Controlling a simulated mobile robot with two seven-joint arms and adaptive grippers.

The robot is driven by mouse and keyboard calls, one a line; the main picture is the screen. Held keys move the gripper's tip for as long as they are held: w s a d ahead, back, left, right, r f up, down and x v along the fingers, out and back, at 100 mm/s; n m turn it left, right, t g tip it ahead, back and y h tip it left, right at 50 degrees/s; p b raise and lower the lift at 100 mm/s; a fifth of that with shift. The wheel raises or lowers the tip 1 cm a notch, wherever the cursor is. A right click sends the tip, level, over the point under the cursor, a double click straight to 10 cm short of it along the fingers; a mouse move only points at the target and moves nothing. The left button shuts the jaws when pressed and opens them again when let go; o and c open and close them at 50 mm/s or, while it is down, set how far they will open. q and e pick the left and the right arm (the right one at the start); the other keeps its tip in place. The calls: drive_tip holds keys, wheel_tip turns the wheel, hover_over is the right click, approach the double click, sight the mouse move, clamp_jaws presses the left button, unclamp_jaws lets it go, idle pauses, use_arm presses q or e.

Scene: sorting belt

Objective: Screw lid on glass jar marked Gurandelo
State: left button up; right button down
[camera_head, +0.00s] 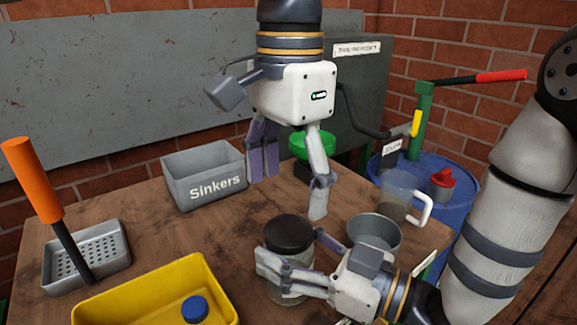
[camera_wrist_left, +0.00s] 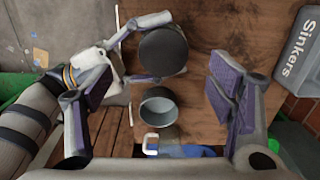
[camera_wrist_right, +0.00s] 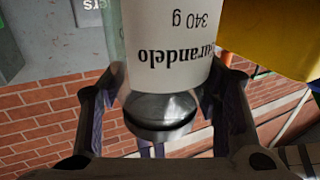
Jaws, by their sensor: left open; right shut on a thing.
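The glass jar (camera_head: 284,295) stands at the front middle of the table, with a dark round lid (camera_head: 289,232) on its top. In the right wrist view its white label (camera_wrist_right: 170,35) appears upside down, reading "urandelo" and "340 g", with the lid (camera_wrist_right: 158,108) below it. My right gripper (camera_head: 296,258) is shut around the jar's upper part, below the lid. My left gripper (camera_head: 290,182) is open and empty, above and behind the jar, pointing down. The left wrist view shows the lid (camera_wrist_left: 163,52) between its spread fingers. I cannot tell how tight the lid is.
A round metal tin (camera_head: 374,233) and a clear handled jug (camera_head: 402,196) stand close right of the jar. A grey "Sinkers" bin (camera_head: 190,203) stands behind left. A yellow tray (camera_head: 110,302) with a blue cap (camera_head: 195,308) is front left. A perforated tray (camera_head: 58,278) holds an orange-handled tool (camera_head: 36,185).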

sight(289, 229)
use_arm(q)
drive_tip(key=n, duration=0.7)
drive_tip(key=shift+w+r, duration=0.15)
drive_tip(key=shift+r, duration=0.2)
drive_tip(key=n, duration=0.6)
drive_tip(key=shift+w+r, duration=0.15)
drive_tip(key=shift+r, duration=0.1)
wheel_tip(289, 229, down, 8)
drive_tip(key=c, duration=1.3)
